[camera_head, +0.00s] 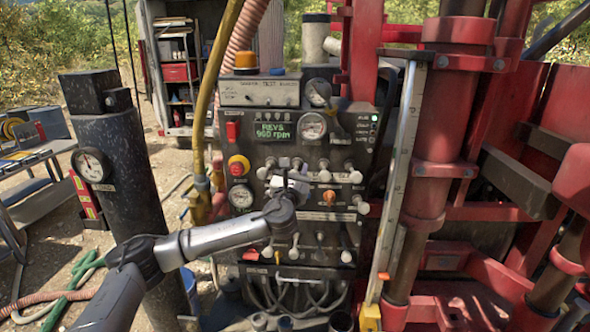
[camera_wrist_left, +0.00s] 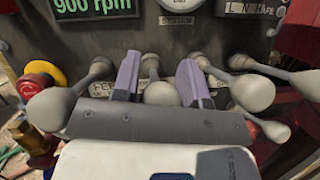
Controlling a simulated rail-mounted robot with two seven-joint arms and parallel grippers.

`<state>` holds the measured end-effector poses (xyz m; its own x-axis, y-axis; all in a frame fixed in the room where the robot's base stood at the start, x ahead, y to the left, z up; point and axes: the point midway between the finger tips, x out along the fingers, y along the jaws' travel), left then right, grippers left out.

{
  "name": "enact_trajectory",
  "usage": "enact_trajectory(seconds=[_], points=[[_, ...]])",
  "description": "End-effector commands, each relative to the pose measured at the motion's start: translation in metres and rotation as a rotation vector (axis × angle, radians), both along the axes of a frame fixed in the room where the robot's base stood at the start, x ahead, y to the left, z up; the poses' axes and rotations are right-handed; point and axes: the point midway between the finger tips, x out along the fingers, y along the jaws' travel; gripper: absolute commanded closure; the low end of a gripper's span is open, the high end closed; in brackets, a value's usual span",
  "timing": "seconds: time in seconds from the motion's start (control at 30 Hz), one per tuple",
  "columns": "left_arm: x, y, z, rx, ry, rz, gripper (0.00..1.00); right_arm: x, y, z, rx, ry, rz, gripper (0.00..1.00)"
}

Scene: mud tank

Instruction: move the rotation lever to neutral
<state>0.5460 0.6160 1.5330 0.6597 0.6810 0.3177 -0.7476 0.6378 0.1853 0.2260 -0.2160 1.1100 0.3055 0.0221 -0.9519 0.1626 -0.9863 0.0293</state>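The control panel (camera_head: 310,130) stands in the middle of the head view, with rows of pale round-knobbed levers. I cannot read which label belongs to the rotation lever. My left gripper (camera_head: 291,183) is in front of the panel's upper lever rows and partly hides them. In the left wrist view, its two purple fingers (camera_wrist_left: 160,78) are apart, on either side of one grey knobbed lever (camera_wrist_left: 160,94). I cannot tell whether they touch it. Another lever (camera_wrist_left: 50,106) is left of the fingers and one (camera_wrist_left: 252,93) is right of them. My right gripper is not in view.
A red button on a yellow base (camera_head: 239,165) and a gauge (camera_head: 241,196) are left of the levers. A dark post with a gauge (camera_head: 110,165) stands further left. The red drill mast (camera_head: 430,150) closes off the right. Hoses (camera_head: 290,295) hang below the panel.

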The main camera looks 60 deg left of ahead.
Motion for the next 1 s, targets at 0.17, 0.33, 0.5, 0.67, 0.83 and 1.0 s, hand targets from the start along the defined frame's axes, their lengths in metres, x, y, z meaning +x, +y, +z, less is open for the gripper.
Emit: enact_trajectory(seconds=[0.17, 0.33, 0.5, 0.67, 0.83, 1.0], points=[[0.0, 0.0, 0.0, 0.001, -0.001, 0.0, 0.43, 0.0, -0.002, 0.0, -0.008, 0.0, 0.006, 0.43], [0.0, 0.0, 0.001, 0.001, -0.001, 0.001, 0.43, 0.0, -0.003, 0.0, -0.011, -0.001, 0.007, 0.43], [-0.004, -0.004, -0.002, 0.002, -0.001, 0.0, 0.43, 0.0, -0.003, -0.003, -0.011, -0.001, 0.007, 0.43], [-0.018, -0.019, -0.012, 0.004, 0.002, -0.002, 0.43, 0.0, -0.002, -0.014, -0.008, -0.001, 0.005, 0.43], [-0.041, -0.043, -0.024, 0.004, 0.002, -0.003, 0.43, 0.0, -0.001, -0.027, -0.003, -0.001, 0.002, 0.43], [-0.062, -0.065, -0.033, 0.003, 0.001, -0.003, 0.43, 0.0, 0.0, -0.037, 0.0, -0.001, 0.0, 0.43]])
